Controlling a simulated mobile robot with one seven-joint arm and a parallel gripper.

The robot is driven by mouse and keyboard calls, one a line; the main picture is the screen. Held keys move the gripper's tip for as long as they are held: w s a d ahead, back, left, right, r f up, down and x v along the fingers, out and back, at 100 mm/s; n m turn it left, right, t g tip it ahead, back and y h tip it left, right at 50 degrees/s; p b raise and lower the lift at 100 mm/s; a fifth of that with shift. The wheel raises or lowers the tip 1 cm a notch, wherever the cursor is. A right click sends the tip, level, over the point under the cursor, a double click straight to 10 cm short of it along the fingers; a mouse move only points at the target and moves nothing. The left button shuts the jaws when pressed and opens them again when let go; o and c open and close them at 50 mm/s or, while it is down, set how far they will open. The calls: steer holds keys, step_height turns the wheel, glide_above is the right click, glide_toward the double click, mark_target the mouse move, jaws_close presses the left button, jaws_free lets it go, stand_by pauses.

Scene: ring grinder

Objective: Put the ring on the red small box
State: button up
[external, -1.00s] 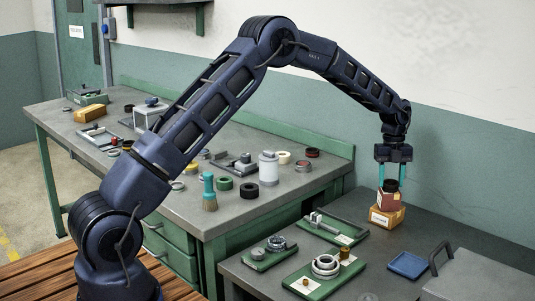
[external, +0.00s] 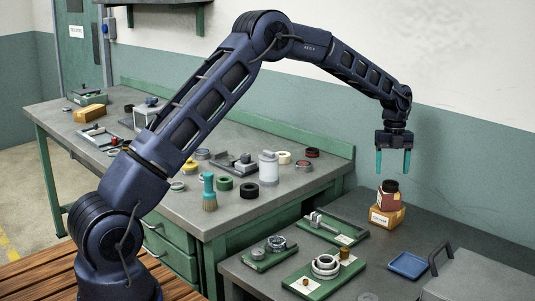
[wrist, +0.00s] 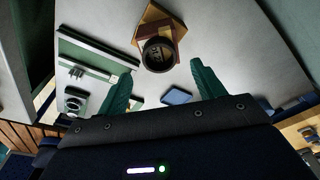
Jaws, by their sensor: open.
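A black ring (external: 390,186) rests on top of the red small box (external: 387,199). The red box stands on a larger tan box (external: 386,216) with a white label, on the lower grey table. My gripper (external: 393,169) is open and empty, above the ring and apart from it, its two teal fingers pointing down. In the wrist view the ring (wrist: 159,54) lies beyond the fingertips, with the red box (wrist: 172,25) partly hidden beneath it and the tan box (wrist: 149,16) below.
Green trays with metal rings and parts (external: 323,268) lie at the front of the lower table. A blue tray (external: 408,265) and a dark handle (external: 441,256) are to the right. The longer workbench (external: 235,211) at left holds tape rolls, a brush and a white canister.

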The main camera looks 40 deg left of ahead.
step_height(320, 180, up, 8)
steer(key=a, duration=0.1)
steer(key=s+a+r+n+t, duration=0.1)
steer(key=s+a+r+n, duration=0.15)
steer(key=s+r, duration=0.4)
steer(key=s+a+r+n, duration=0.2)
steer(key=s+r+n, duration=0.25)
steer(key=r, duration=0.25)
steer(key=s+a+r+n+t+y, duration=0.1)
steer(key=s+a+r+n, duration=0.2)
steer(key=s, duration=0.5)
steer(key=s+a+r+n+t, duration=0.1)
steer(key=s+a+r+n, duration=0.2)
steer(key=s, duration=0.5)
steer(key=s+a+f+n+t, duration=0.1)
steer(key=s+n, duration=0.6)
steer(key=s, duration=0.9)
steer(key=s+a+f+n+t, duration=0.1)
steer(key=s+a+f+n, duration=0.2)
steer(key=s, duration=1.3)
steer(key=a+n, duration=0.2)
steer(key=n, duration=0.2)
steer(key=shift+s+f+t, duration=0.2)
steer(key=shift+s+t, duration=0.2)
